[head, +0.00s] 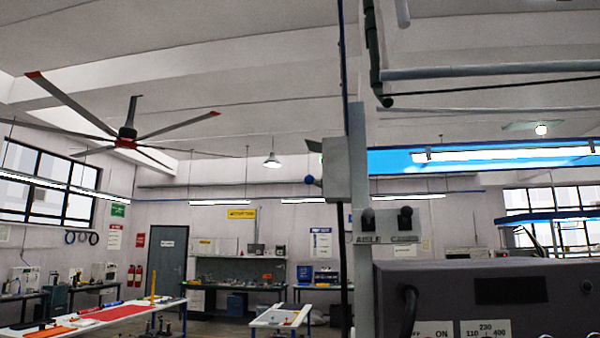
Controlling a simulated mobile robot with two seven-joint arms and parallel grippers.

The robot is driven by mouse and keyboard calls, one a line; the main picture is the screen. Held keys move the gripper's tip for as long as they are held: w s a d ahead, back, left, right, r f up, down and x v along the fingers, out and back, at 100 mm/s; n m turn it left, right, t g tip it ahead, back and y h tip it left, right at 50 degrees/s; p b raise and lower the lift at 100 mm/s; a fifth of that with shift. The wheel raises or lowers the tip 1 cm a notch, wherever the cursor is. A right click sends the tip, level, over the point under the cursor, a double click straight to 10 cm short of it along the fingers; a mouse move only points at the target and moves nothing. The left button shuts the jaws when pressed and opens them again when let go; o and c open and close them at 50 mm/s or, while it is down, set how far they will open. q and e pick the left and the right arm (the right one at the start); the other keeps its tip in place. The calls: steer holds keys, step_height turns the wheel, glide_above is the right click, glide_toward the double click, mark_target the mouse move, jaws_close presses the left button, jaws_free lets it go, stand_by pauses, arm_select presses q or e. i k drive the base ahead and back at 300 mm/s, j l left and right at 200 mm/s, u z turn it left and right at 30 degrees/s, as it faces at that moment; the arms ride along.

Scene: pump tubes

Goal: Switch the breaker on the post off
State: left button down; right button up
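A pale grey post (359,130) stands upright right of the middle of the head view. A light grey box (338,168), which looks like the breaker, is fixed to the left side of the post. A blue ball-ended handle (310,180) sticks out from the box's left side. I see the box nearly edge-on, so its front face and any on/off marks are hidden. Neither of my grippers is in view.
A dark grey machine (480,293) with OFF/ON and number labels fills the lower right, in front of the post's foot. Workbenches (95,318) stand at the lower left. A ceiling fan (126,138) hangs at the upper left. Floor shows between the benches.

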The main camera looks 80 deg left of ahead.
mark_target(309, 179)
steer(key=k+j, duration=0.15)
steer(key=j, duration=0.4)
steer(key=k+j, duration=0.15)
steer(key=j, duration=0.35)
steer(key=k+j, duration=0.15)
steer(key=j, duration=0.4)
steer(key=k+j, duration=0.15)
steer(key=j, duration=0.4)
steer(key=k+j, duration=0.15)
steer(key=j, duration=0.4)
steer(key=k+j, duration=0.15)
steer(key=j, duration=0.35)
steer(key=k+j, duration=0.15)
steer(key=j, duration=0.4)
steer(key=k+j, duration=0.15)
steer(key=j, duration=0.4)
